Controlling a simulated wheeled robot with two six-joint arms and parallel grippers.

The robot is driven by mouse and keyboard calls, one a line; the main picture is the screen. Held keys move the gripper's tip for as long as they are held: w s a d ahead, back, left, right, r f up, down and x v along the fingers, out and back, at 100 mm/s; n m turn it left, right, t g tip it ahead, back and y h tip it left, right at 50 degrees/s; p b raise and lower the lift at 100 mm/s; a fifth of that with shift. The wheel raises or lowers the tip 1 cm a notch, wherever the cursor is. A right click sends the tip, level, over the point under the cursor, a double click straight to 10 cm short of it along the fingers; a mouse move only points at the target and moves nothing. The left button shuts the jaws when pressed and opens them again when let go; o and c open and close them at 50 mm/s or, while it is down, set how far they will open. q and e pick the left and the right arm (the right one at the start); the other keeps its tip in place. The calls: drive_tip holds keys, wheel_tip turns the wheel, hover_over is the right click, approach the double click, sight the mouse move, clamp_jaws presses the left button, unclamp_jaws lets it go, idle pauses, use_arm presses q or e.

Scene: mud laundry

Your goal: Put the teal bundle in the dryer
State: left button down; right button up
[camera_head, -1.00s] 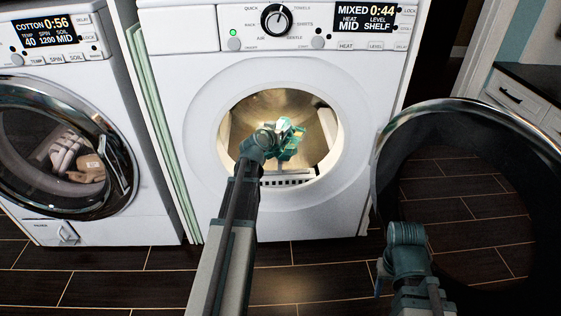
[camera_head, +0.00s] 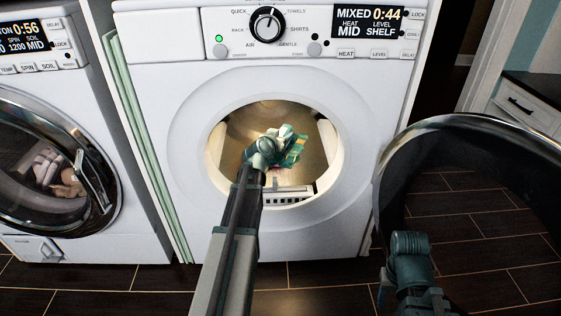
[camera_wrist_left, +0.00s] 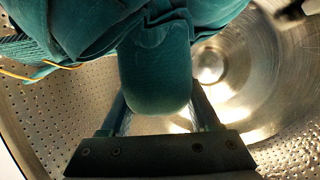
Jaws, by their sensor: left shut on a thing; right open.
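The teal bundle (camera_head: 290,146) is at the dryer opening in the head view, held at the end of my left arm. In the left wrist view the teal bundle (camera_wrist_left: 155,65) fills the top middle, with folds and a thin yellow cord at its left. My left gripper (camera_wrist_left: 157,115) is shut on it, its fingers partly hidden behind the cloth. The dryer (camera_head: 190,110) is the white machine in the middle, its drum lit and its round door swung open to the right. The wrist view shows the perforated drum wall (camera_wrist_left: 60,110) around the bundle. My right gripper (camera_head: 380,290) is low at the right, away from the bundle.
The dryer's open door (camera_head: 400,160) stands at the right, close to my right arm. A washer (camera_head: 100,247) with a closed door and clothes inside stands at the left. Dark tiled floor (camera_head: 320,275) lies in front. A counter (camera_head: 535,90) is at the far right.

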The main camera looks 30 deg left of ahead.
sight(273, 159)
use_arm(q)
drive_tip(key=shift+f+b, duration=3.2)
drive_tip(key=shift+f, duration=0.55)
drive_tip(key=shift+r, duration=0.15)
use_arm(e)
wheel_tip(273, 159, down, 7)
drive_tip(key=shift+f, duration=0.15)
drive_tip(key=shift+f, duration=0.1)
use_arm(q)
drive_tip(key=shift+c, duration=0.6)
unclamp_jaws()
drive_tip(key=shift+r+p, duration=0.1)
drive_tip(key=shift+p, duration=0.2)
drive_tip(key=p+v, duration=0.3)
drive_tip(key=v, duration=0.9)
use_arm(e)
wheel_tip(273, 159, up, 4)
drive_tip(key=shift+f, duration=0.1)
